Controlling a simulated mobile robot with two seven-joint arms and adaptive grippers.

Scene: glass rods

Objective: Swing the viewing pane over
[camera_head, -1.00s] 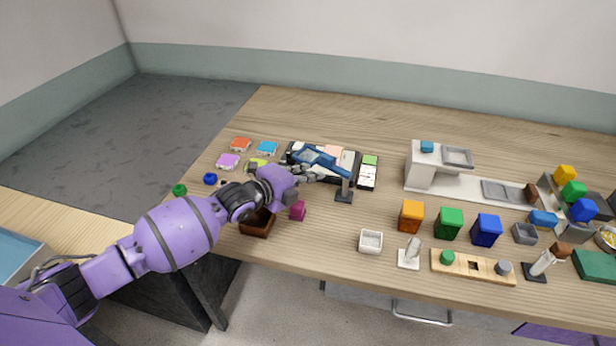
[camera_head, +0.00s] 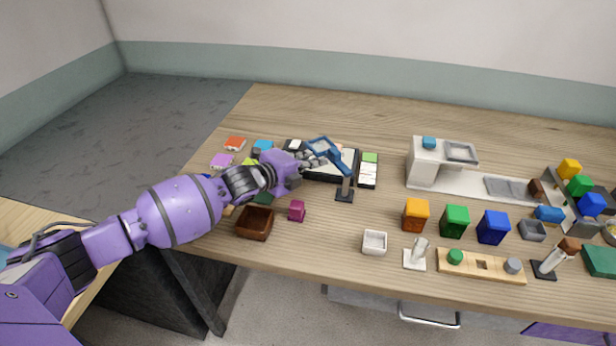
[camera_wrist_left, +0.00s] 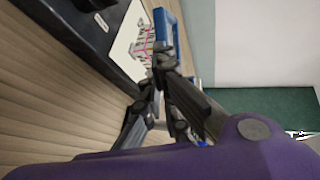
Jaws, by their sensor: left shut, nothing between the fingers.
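The viewing pane (camera_head: 322,146) has a blue frame and sits at the end of a blue arm on a post with a black base (camera_head: 344,195). It stands tilted above the black tray with white sheets (camera_head: 335,172). My left gripper (camera_head: 317,159) is shut and empty, with its fingertips right by the left, lower side of the frame. In the left wrist view the blue frame (camera_wrist_left: 168,28) shows just beyond the shut fingertips (camera_wrist_left: 163,62). Whether they touch it I cannot tell. My right gripper is not in view.
A brown box (camera_head: 254,223) and a magenta cube (camera_head: 297,211) are near my left forearm. Small coloured pieces lie left of the tray. A white box (camera_head: 374,242), coloured blocks and a grey-white machine (camera_head: 424,163) stand to the right. Table behind the pane is clear.

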